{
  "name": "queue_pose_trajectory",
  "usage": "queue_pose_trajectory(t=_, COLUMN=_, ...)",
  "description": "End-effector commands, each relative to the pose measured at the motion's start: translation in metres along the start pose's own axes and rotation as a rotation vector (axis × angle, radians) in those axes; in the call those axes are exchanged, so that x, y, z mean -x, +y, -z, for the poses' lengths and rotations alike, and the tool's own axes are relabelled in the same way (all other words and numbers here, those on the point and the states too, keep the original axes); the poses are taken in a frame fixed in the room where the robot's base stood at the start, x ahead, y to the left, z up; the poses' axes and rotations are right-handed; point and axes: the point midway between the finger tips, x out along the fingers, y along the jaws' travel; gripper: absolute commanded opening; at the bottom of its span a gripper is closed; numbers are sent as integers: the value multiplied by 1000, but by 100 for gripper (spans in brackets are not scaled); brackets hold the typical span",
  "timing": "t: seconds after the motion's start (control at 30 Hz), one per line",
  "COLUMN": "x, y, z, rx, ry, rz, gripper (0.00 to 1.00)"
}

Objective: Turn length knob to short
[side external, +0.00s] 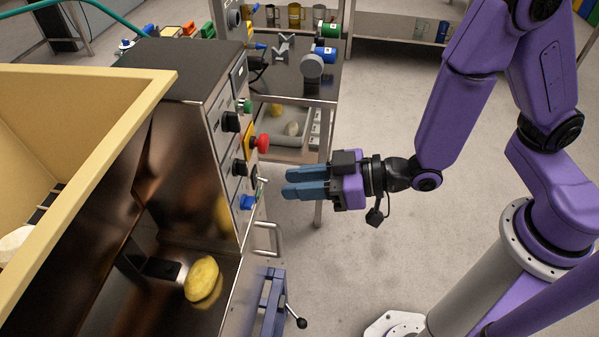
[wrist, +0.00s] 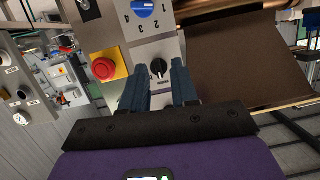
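A black knob with a white pointer line (wrist: 158,68) sits on a pale plate between my two fingertips in the wrist view. Small print beside it is too small to read, so I cannot confirm that it is the length knob. A black knob (side external: 240,168) also shows in the side view, on the machine's front panel between the red button and the blue knob. My gripper (side external: 288,183) is open and empty, its two blue fingers pointing at the panel with a gap before it. It also shows in the wrist view (wrist: 158,88), fingers on either side of the knob's outline.
A blue knob (wrist: 143,8) with numbers around it is close by. A red button (wrist: 104,68) on a yellow plate sits beside the black knob. Another black knob (side external: 231,121) is higher on the panel. A metal handle (side external: 268,238) sticks out below.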

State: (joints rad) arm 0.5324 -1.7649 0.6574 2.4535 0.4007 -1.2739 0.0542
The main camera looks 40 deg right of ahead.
Motion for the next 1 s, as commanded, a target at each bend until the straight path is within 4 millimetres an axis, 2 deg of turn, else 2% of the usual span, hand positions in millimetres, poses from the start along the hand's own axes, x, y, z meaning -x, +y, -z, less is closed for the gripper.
queue_pose_trajectory(t=0.2, x=-3, y=5, z=6, rx=42, ry=190, rz=-33, gripper=29)
queue_pose_trajectory(t=0.33, x=-1, y=6, z=10, rx=56, ry=252, rz=-39, gripper=29)
queue_pose_trajectory(t=0.57, x=-5, y=6, z=13, rx=59, ry=272, rz=-41, gripper=29)
queue_pose_trajectory(t=1.0, x=-33, y=7, z=21, rx=59, ry=272, rz=-41, gripper=29)
